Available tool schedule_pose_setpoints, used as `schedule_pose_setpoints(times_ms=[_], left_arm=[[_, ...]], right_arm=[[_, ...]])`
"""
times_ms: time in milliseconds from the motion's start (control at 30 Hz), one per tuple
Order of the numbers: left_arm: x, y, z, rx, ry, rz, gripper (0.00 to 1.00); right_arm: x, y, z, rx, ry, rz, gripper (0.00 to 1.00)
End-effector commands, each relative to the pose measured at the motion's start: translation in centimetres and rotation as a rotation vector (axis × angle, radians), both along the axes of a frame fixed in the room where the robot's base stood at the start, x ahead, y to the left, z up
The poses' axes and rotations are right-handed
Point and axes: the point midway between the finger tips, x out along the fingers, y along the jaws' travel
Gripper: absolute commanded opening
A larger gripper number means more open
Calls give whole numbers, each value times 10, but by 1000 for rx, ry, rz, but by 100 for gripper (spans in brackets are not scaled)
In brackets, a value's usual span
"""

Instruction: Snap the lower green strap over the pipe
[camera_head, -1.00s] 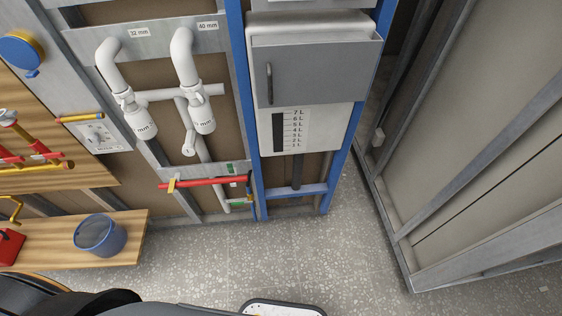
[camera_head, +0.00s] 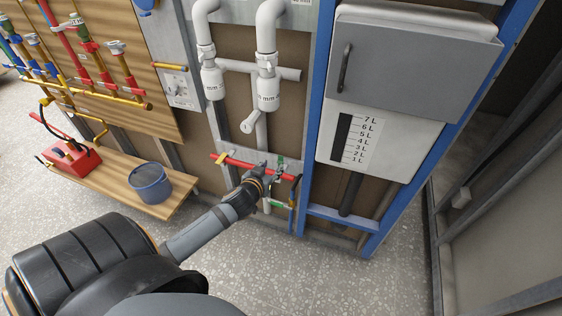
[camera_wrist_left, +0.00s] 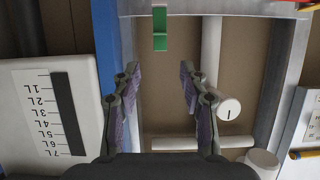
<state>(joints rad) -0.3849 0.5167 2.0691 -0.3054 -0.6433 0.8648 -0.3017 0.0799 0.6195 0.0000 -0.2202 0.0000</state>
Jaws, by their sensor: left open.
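The lower green strap (camera_head: 278,204) shows low on the wall frame in the head view; whether it lies over a pipe is too small to tell. An upper green strap (camera_head: 281,162) is above it, near a red pipe (camera_head: 234,162) that runs sideways. My left gripper (camera_head: 271,174) is in front of the red pipe and hides part of it. In the wrist view my left gripper (camera_wrist_left: 159,72) is open, with nothing between its fingers. A green strap (camera_wrist_left: 160,28) shows beyond the fingertips there; I cannot tell which one. My right gripper is out of view.
White drain pipes (camera_head: 268,60) hang above the gripper. A grey cabinet (camera_head: 410,60) and a blue frame post (camera_head: 312,130) stand to the right. A blue bucket (camera_head: 150,184) sits on a wooden bench (camera_head: 112,190) at left. The floor (camera_head: 330,285) in front is clear.

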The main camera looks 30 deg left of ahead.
Motion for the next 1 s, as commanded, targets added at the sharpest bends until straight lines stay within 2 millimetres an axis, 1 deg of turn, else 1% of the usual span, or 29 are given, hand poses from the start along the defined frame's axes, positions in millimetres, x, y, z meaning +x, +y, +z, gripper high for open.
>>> schedule_pose_setpoints(times_ms=[67, 167, 400, 533, 700, 933, 967, 1000], left_arm=[[4, 1, -2, -1, 0, 2, 43], [18, 5, -8, -2, 0, 4, 43], [64, 16, -29, -3, -1, 2, 43], [82, 20, -36, -3, 0, 1, 43], [93, 22, -41, 0, 2, 0, 43], [94, 22, -41, 0, 3, -1, 43], [94, 22, -41, 0, 3, -1, 42], [94, 22, -41, 0, 3, -1, 37]], right_arm=[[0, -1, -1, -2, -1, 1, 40], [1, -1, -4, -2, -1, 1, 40], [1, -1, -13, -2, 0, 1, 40], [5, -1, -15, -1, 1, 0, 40], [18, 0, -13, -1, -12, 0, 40], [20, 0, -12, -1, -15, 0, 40], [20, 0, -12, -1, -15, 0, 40], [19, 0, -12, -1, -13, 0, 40]])
